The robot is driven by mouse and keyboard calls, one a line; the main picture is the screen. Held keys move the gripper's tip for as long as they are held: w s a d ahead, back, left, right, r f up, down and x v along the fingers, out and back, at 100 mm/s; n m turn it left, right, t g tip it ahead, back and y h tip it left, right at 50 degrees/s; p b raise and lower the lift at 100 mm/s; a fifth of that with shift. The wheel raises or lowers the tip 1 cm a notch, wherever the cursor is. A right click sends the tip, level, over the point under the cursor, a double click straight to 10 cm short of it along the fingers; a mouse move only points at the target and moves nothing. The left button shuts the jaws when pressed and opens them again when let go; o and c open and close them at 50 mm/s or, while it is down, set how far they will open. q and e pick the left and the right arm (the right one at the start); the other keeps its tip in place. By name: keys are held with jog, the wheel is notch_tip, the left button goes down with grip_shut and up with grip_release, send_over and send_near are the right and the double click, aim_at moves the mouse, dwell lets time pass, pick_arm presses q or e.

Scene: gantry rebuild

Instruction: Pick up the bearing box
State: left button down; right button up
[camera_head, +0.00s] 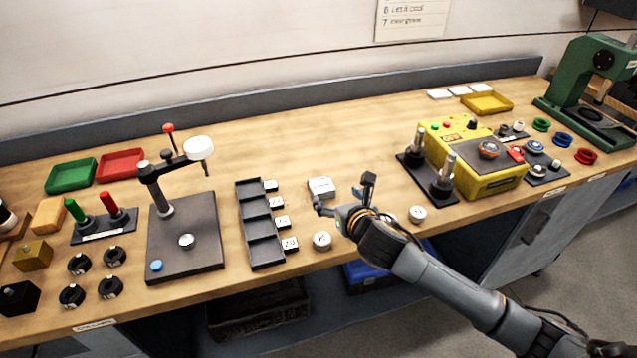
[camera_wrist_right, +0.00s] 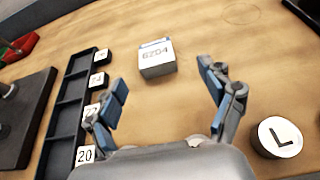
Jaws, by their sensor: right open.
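The bearing box is a small white box (camera_head: 321,187) on the wooden bench, right of the black slotted tray. My left gripper is not in view.
The black slotted tray (camera_head: 264,229) with numbered tags lies left of the box. Round white pieces (camera_head: 322,240) stand near the front edge. A black press stand (camera_head: 185,262) is at left, and a yellow unit (camera_head: 478,178) at right. The bench behind the box is clear.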

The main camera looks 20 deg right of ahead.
aim_at(320, 183)
jog(key=x, duration=0.5)
jog(key=shift+w+a, duration=0.1)
jog(key=shift+w, duration=0.15)
jog(key=shift+w+f, duration=0.15)
jog(key=shift+w, duration=0.15)
jog(key=shift+w+a+f+p, duration=0.1)
jog(key=shift+w+a+p, duration=0.1)
jog(key=shift+w, duration=0.2)
jog(key=shift+w+a+f+p, duration=0.1)
jog(key=shift+w+p, duration=0.05)
jog(key=shift+w, duration=0.25)
jog(key=shift+x, duration=1.2)
jog(key=shift+w+a+f, duration=0.15)
jog(key=shift+w+f, duration=0.15)
jog(key=shift+w, duration=0.2)
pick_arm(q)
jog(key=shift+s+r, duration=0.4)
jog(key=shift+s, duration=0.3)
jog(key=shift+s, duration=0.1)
pick_arm(e)
jog(key=shift+c, duration=0.4)
jog(key=c, duration=1.3)
jog(key=shift+o, duration=0.2)
jog(key=shift+r, duration=0.1)
